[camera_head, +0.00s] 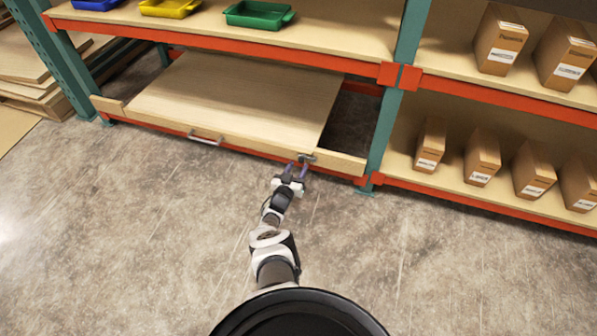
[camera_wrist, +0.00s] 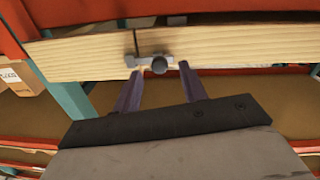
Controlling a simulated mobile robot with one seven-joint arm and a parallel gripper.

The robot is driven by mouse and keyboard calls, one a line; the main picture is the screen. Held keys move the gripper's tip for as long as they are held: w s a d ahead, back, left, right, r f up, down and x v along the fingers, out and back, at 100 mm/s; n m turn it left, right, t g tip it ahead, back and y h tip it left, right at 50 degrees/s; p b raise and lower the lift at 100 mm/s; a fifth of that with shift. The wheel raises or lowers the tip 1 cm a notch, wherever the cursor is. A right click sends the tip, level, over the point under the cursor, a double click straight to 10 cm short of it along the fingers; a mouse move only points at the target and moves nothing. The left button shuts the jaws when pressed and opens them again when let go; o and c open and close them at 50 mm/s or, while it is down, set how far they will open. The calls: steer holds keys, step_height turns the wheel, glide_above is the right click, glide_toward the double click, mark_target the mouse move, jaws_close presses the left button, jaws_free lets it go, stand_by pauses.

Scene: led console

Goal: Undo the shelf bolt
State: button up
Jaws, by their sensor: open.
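The shelf bolt (camera_head: 307,157) is a small grey metal slide on the light wood front edge of the low shelf board (camera_head: 235,95). In the wrist view the bolt (camera_wrist: 135,61) lies across the seam between two wood front pieces, with a dark round knob (camera_wrist: 159,66). My gripper (camera_head: 297,168) is at the bolt, reaching in from the front. In the wrist view its two purple fingers (camera_wrist: 160,74) are apart, one on each side of the knob in the picture. No contact with the knob is visible, and the depth gap is unclear.
A metal handle (camera_head: 206,137) is on the board's front, left of the bolt. A teal post (camera_head: 384,135) stands to the right, with cardboard boxes (camera_head: 482,158) beyond. A green tray (camera_head: 259,14) sits on the shelf above. The concrete floor (camera_head: 130,230) in front is clear.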

steer(key=shift+b+x, duration=0.35)
steer(key=shift+x, duration=0.5)
jaws_close()
